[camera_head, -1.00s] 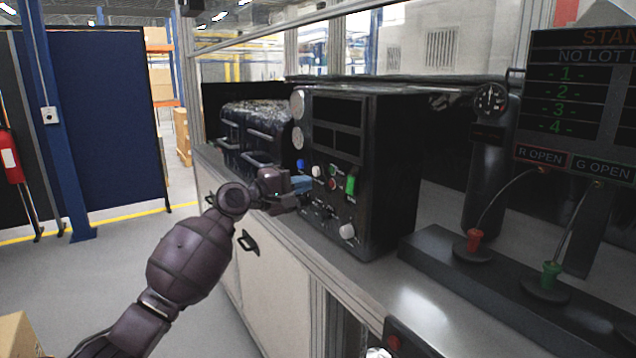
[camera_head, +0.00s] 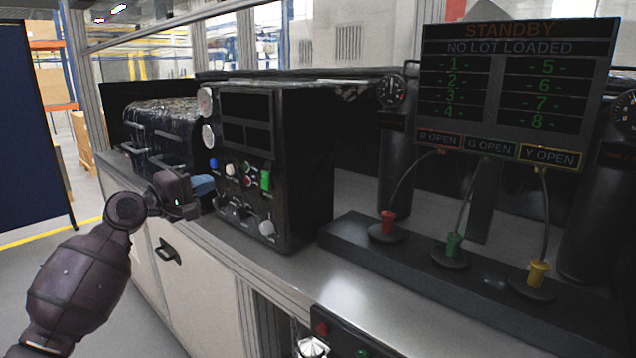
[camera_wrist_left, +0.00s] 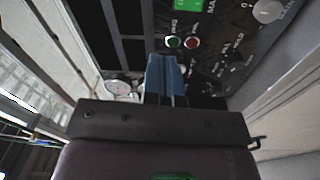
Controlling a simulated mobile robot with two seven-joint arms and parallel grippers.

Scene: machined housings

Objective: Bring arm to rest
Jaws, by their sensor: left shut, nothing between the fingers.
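My left gripper (camera_head: 203,186) comes in from the left in the head view, in front of the lower left of a black control box (camera_head: 300,140). Its blue fingers are shut together with nothing between them. In the left wrist view the blue fingers (camera_wrist_left: 165,78) point toward the box's panel (camera_wrist_left: 215,55), with its red and green buttons beyond the tips. I cannot tell whether the tips touch the panel. My right gripper is not in view.
A metal counter (camera_head: 345,275) runs along the front. A stand with red, green and yellow plugs (camera_head: 450,246) sits right of the box, below a display reading STANDBY (camera_head: 515,80). A dark ribbed case (camera_head: 160,135) stands left of the box. Floor at left is open.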

